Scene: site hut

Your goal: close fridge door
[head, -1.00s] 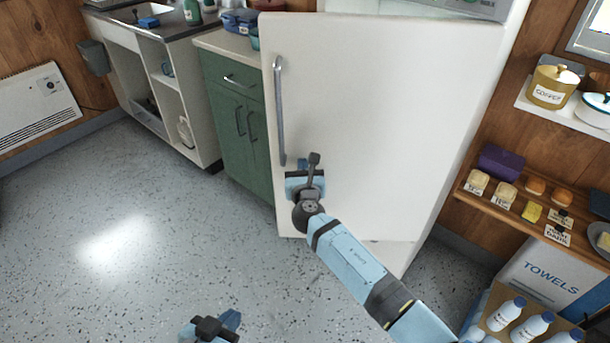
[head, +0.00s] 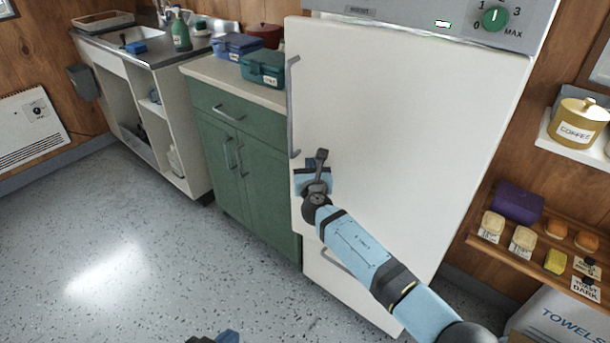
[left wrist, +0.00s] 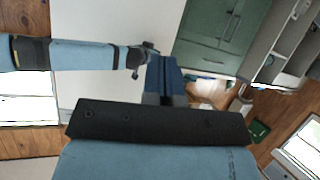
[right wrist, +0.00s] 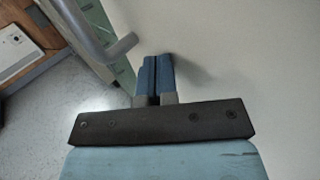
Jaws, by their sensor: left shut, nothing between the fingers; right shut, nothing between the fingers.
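The white fridge door (head: 400,130) fills the middle of the head view, nearly in line with the fridge front. Its left edge stands slightly past the edge of the panel above, so a small gap may be left. The grey bar handle (head: 292,105) is on its left edge. My right gripper (head: 312,164) is shut and empty, at the door's left side just below the handle. In the right wrist view its fingertips (right wrist: 157,62) are against or very close to the door; contact is unclear. My left gripper (head: 228,337) is shut and empty, low over the floor.
A green cabinet (head: 245,165) stands directly left of the fridge, with boxes on its counter. A sink unit (head: 150,100) is farther left. Shelves with food (head: 540,240) and a towels box (head: 560,322) are at the right. The floor at left is clear.

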